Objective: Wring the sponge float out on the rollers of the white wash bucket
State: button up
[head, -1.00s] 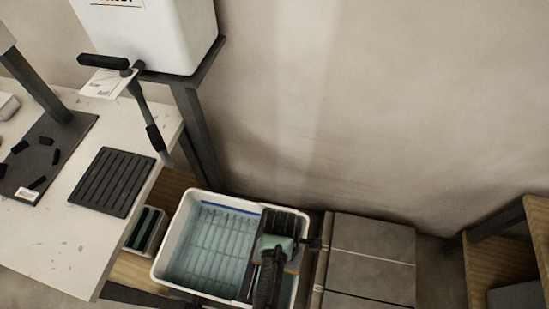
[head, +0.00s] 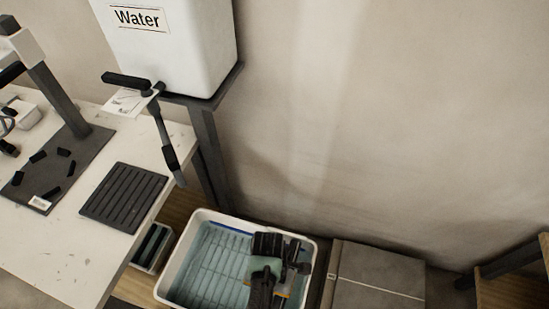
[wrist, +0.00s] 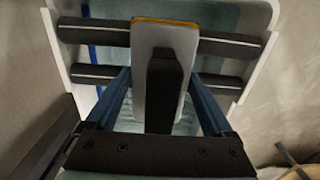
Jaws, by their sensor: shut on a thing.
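The white wash bucket (head: 180,262) stands on the floor with water and a grid inside. In the wrist view its two dark rollers (wrist: 95,32) run across it between the white rims (wrist: 265,55). The sponge float, a grey plate (wrist: 146,34) with an orange edge and a black handle, lies across the view above the rollers. My gripper (wrist: 163,76) is shut on the float's handle, one blue finger on each side. The sponge underside is hidden, so I cannot tell whether it touches the rollers. In the head view my arm covers most of the float.
A worktable (head: 60,255) with a ribbed dark mat (head: 123,197) stands at the left. A white water tank (head: 175,45) stands behind. A small box (head: 150,248) is left of the bucket, and grey tiles (head: 375,275) lie right of it.

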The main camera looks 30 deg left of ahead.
aim_at(285, 275)
jog(key=shift+a, duration=0.2)
jog(key=shift+s+a+r, duration=0.1)
jog(key=shift+s+a, duration=0.15)
jog(key=shift+a, duration=0.55)
jog(key=shift+w+d+f+p, duration=0.1)
jog(key=shift+w+d+p, duration=0.15)
jog(key=shift+d, duration=0.75)
jog(key=shift+w+d+f+p, duration=0.1)
jog(key=shift+w+d+p, duration=0.15)
jog(key=shift+d, duration=0.75)
jog(key=shift+w+d+f+p, duration=0.15)
jog(key=shift+d+p, duration=0.15)
jog(key=shift+d, duration=0.7)
jog(key=shift+r, duration=0.15)
notch_tip(285, 275, up, 7)
jog(key=p, duration=0.7)
jog(key=shift+w+a+r, duration=0.1)
jog(key=shift+w, duration=0.05)
